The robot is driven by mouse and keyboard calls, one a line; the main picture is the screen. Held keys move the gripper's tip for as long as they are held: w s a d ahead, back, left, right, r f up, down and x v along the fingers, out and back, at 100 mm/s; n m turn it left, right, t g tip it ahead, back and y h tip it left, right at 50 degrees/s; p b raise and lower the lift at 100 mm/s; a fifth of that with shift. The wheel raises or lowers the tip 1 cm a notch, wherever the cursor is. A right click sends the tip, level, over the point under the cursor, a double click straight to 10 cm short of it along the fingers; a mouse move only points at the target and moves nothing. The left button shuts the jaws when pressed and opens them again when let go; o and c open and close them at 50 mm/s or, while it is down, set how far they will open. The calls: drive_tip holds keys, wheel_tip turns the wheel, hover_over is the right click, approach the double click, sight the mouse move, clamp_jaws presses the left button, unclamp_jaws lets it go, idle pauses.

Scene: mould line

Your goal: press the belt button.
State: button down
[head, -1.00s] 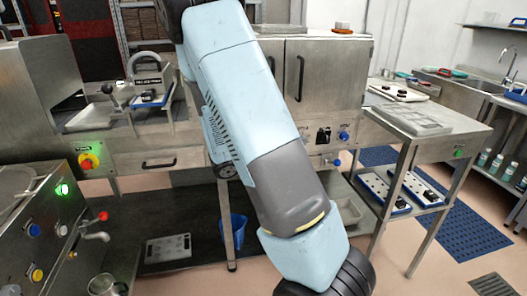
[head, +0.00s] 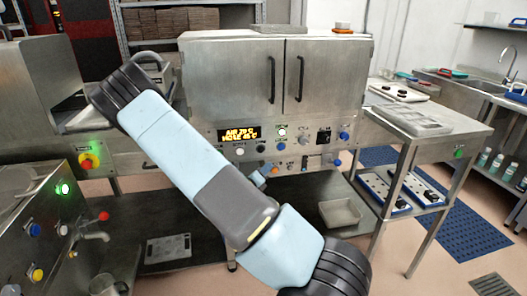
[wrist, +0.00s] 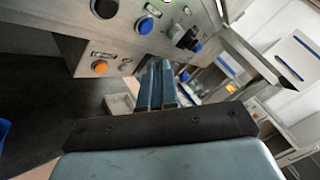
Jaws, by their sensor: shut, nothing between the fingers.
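The steel cabinet's control panel (head: 290,152) carries several buttons and a lit display (head: 239,134). An orange button (head: 275,170) sits low on the panel; it also shows in the wrist view (wrist: 99,67). I cannot read any label, so I cannot tell which is the belt button. My gripper (wrist: 157,84) is shut and empty, its blue fingers in front of the panel's lower part, right of the orange button in the wrist view. In the head view my arm hides most of the gripper; contact cannot be told.
A side table (head: 440,125) on the right has a green button (head: 458,154) on its edge. At left are a red emergency knob (head: 87,161) with a green glow and a console with a lit green button (head: 63,189). A grey tray (head: 341,213) lies below the cabinet.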

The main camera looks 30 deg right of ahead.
sight(261, 149)
drive_tip(key=shift+w, duration=0.1)
drive_tip(key=shift+w+d, duration=0.4)
drive_tip(key=shift+w, duration=1)
drive_tip(key=shift+w+d, duration=0.45)
drive_tip(key=shift+w, duration=0.9)
drive_tip(key=shift+w+d, duration=0.4)
drive_tip(key=shift+w, duration=1)
drive_tip(key=shift+w, duration=0.1)
drive_tip(key=shift+w+d, duration=0.15)
drive_tip(key=shift+w, duration=0.2)
